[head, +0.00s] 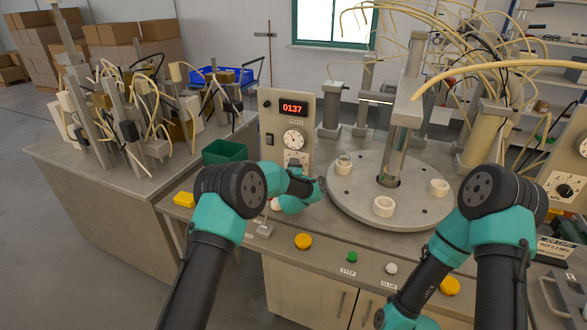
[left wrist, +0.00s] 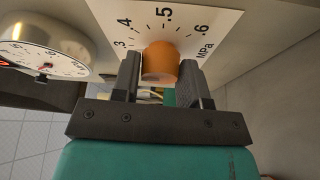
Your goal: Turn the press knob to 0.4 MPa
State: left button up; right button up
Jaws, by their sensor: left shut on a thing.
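The press knob (left wrist: 160,64) is an orange cylinder in the left wrist view. It stands out from a white scale plate (left wrist: 205,45) marked .3, .4, .5, .6 and MPa. My left gripper (left wrist: 161,80) has one finger on each side of the knob and is shut on it. No pointer mark on the knob is visible, so I cannot tell its setting. In the head view my left gripper (head: 316,188) is at the lower part of the control panel (head: 269,122), and the knob is hidden there. My right arm is at the right; its gripper is out of view.
A round gauge (left wrist: 42,48) sits beside the scale plate. A round grey table (head: 350,200) with white rings (head: 383,206) stands to the right. Yellow, green and white buttons (head: 304,241) line the front edge. A green bin (head: 224,152) is left.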

pick_arm(q)
jog(key=m+t+h, duration=0.1)
jog(key=m, duration=0.2)
jog(key=m+t+h, duration=0.1)
jog(key=m, duration=0.3)
jog(key=m+h, duration=0.1)
jog(key=m, duration=0.3)
jog(key=shift+a+f+t, duration=0.1)
jog(key=shift+f+t, duration=0.05)
jog(key=shift+t, duration=0.25)
jog(key=shift+h, duration=0.3)
jog(key=o, duration=0.9)
